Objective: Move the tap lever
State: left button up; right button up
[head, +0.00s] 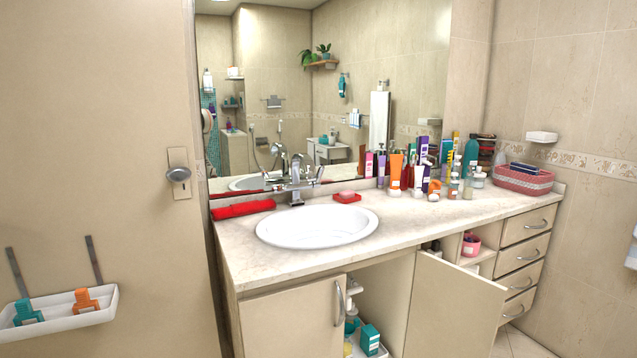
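The chrome tap (296,180) stands at the back edge of the white oval sink (317,227), in front of the mirror. Neither of my grippers shows in the head view.
A rolled red towel (243,210) lies left of the tap, and a red soap dish (347,198) lies to its right. Several bottles and tubes (420,175) crowd the counter (400,225) further right. An open cabinet door (452,307) juts out below. The door (95,150) at left has a knob.

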aim_at(317, 184)
jog(key=i+l+u, duration=0.1)
jog(key=u, duration=0.4)
jog(key=l+u, duration=0.2)
jog(key=u, duration=0.25)
jog(key=l+u, duration=0.3)
jog(key=l, duration=0.15)
jog(key=i+l+u, duration=0.1)
jog(key=l+u, duration=0.15)
jog(key=l, duration=0.25)
jog(key=l+u, duration=0.2)
jog(key=l, duration=0.8)
jog(key=k, duration=0.1)
